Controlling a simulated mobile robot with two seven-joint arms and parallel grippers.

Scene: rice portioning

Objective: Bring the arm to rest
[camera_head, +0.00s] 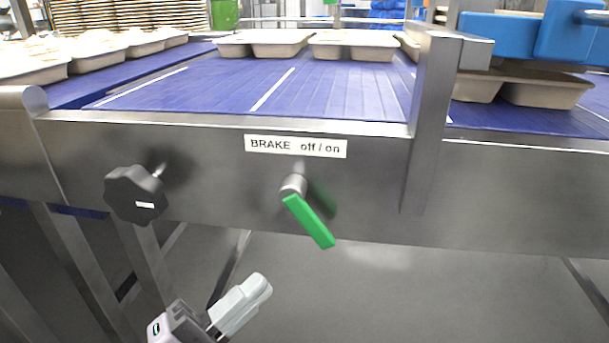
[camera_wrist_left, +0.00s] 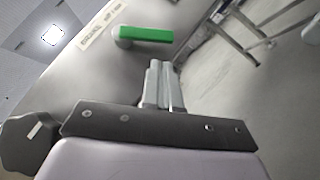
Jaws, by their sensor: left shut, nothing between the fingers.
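My left gripper (camera_head: 256,287) is low in the head view, below the conveyor's front panel. It is shut and empty, and its closed fingers also show in the left wrist view (camera_wrist_left: 161,75). The green brake handle (camera_head: 309,222) sits on the panel under a "BRAKE off / on" label (camera_head: 295,146), slanting down to the right. The handle also shows in the left wrist view (camera_wrist_left: 146,34), beyond the fingertips. The gripper is apart from the handle. My right gripper is in neither view.
A black knob (camera_head: 133,195) sticks out of the panel at the left. The blue conveyor belt (camera_head: 340,92) carries several beige trays (camera_head: 262,47). A metal post (camera_head: 430,120) stands at the right. Frame legs (camera_head: 75,262) are at lower left; the floor at lower right is clear.

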